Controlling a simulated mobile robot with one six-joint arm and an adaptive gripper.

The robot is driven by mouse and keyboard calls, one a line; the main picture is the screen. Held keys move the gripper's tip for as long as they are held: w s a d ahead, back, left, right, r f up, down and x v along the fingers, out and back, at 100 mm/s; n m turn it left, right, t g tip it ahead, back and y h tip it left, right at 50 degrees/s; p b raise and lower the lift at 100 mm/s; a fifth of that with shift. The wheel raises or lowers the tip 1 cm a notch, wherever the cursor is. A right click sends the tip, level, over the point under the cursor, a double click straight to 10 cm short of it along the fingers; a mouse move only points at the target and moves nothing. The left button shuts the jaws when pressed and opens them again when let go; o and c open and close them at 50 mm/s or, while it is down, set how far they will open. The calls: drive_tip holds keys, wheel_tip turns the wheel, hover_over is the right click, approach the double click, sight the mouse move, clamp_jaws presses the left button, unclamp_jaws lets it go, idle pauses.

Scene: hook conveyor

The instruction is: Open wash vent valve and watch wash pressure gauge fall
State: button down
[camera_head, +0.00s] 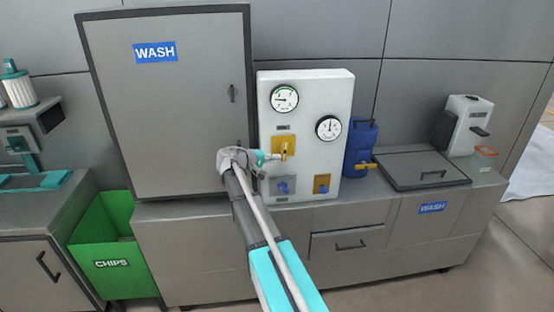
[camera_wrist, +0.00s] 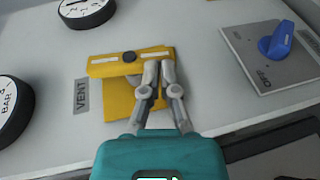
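The vent valve has a yellow lever (camera_head: 284,150) on a yellow plate on the white panel (camera_head: 308,82). In the wrist view the lever (camera_wrist: 112,66) lies beside a VENT label (camera_wrist: 82,96); in the head view it runs roughly upright. My gripper (camera_wrist: 160,64) has its two fingers nearly together at the lever's lower end. They overlap it; I cannot tell whether they touch. The left gauge (camera_head: 284,98) has its needle pointing left. The right gauge (camera_head: 328,128) has its needle pointing up. Their labels are too small to read, so which one is wash pressure is unclear.
A blue knob (camera_wrist: 276,44) on a grey plate marked OFF is close to my gripper. A grey WASH cabinet (camera_head: 170,100) stands left of the panel. A blue can (camera_head: 360,148) and a dark lid (camera_head: 422,172) are to the right. A green CHIPS bin (camera_head: 110,235) stands lower left.

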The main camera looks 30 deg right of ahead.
drive_tip(key=shift+f, duration=0.15)
idle(0.6)
drive_tip(key=w+f+v, duration=0.1)
drive_tip(key=v, duration=1.2)
drive_tip(key=shift+w+a+f+p, duration=0.2)
drive_tip(key=shift+a+f+p, duration=0.15)
drive_tip(key=shift+a+p, duration=0.15)
drive_tip(key=s+a+f+n+y, duration=0.1)
drive_tip(key=s+a+f+y, duration=0.3)
drive_tip(key=s+f+y, duration=0.7)
drive_tip(key=s+a+f+y, duration=0.1)
drive_tip(key=s+a+y, duration=0.1)
drive_tip(key=s+a, duration=0.3)
drive_tip(key=s+a+f+t+y, duration=0.1)
drive_tip(key=s+a+f+y, duration=0.1)
drive_tip(key=s+a, duration=0.3)
drive_tip(key=s, duration=0.4)
drive_tip(key=shift+s+a+f+n+y, duration=0.25)
drive_tip(key=shift+s+f+n+y, duration=0.05)
drive_tip(key=shift+f, duration=0.05)
